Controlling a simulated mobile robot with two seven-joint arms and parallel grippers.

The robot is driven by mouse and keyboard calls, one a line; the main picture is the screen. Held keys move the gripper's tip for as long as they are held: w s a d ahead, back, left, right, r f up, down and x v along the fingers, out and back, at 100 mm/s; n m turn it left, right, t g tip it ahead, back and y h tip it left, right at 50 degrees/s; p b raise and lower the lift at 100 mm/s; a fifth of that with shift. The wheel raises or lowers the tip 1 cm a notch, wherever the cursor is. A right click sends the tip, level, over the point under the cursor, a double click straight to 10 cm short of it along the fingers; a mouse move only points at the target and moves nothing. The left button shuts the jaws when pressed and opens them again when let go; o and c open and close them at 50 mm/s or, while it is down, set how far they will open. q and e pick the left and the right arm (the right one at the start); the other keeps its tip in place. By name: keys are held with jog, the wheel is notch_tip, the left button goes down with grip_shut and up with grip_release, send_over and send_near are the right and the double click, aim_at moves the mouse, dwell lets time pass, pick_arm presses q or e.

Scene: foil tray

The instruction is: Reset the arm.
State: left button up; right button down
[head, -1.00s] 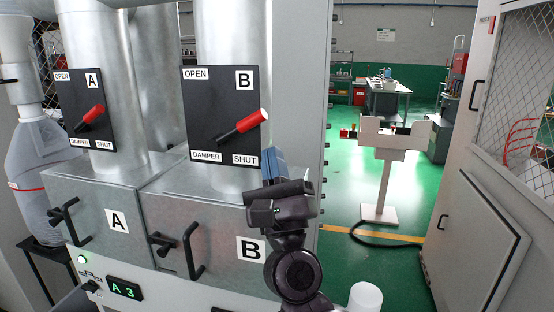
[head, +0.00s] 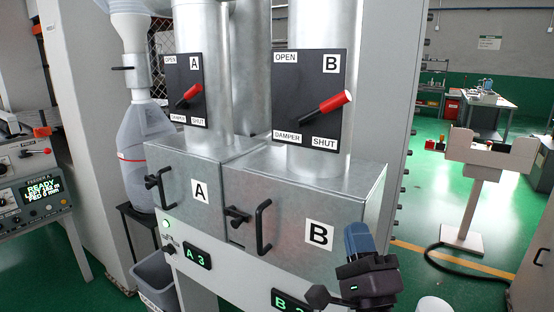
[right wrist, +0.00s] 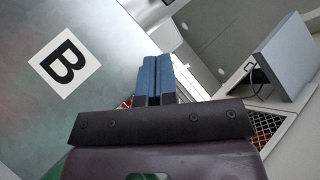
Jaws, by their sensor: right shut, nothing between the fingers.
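My right gripper (head: 358,240) is at the lower right of the head view, with blue fingers pointing up. It is just right of the B label on metal box B (head: 285,215), and I see nothing in it. In the right wrist view its blue fingers (right wrist: 155,78) lie side by side, shut and empty. The B label (right wrist: 64,63) shows tilted on the metal face at the left of that view. My left gripper is not in the head view.
Metal box A (head: 190,180) stands left of box B. Damper lever A (head: 189,96) and damper lever B (head: 325,106) both have red grips pointing up and right. A pale stand (head: 466,200) is at the right.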

jog(key=s+d+f+n+g+y, duration=0.1)
jog(key=d+f+n+g, duration=0.15)
jog(key=f+n, duration=0.4)
jog(key=s+d+f+n+g, duration=0.1)
jog(key=s+f+n+g, duration=0.15)
jog(key=f, duration=0.75)
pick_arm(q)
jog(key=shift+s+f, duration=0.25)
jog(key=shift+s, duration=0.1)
pick_arm(e)
jog(key=s+d+f+n+g+h, duration=0.1)
jog(key=s+d+f+n+g, duration=0.2)
jog(key=s+f, duration=0.2)
jog(key=s+d+f+n+g+h, duration=0.1)
jog(key=s+d+f+n+g, duration=0.2)
jog(key=s+f, duration=0.3)
jog(key=s+d+f+n+g+h, duration=0.1)
jog(key=s+d+f+n+g, duration=0.2)
jog(key=f, duration=1)
jog(key=s+n, duration=0.2)
jog(key=s, duration=0.1)
jog(key=shift+d+f+h, duration=0.15)
jog(key=shift+d+h, duration=0.15)
jog(key=shift+h, duration=0.1)
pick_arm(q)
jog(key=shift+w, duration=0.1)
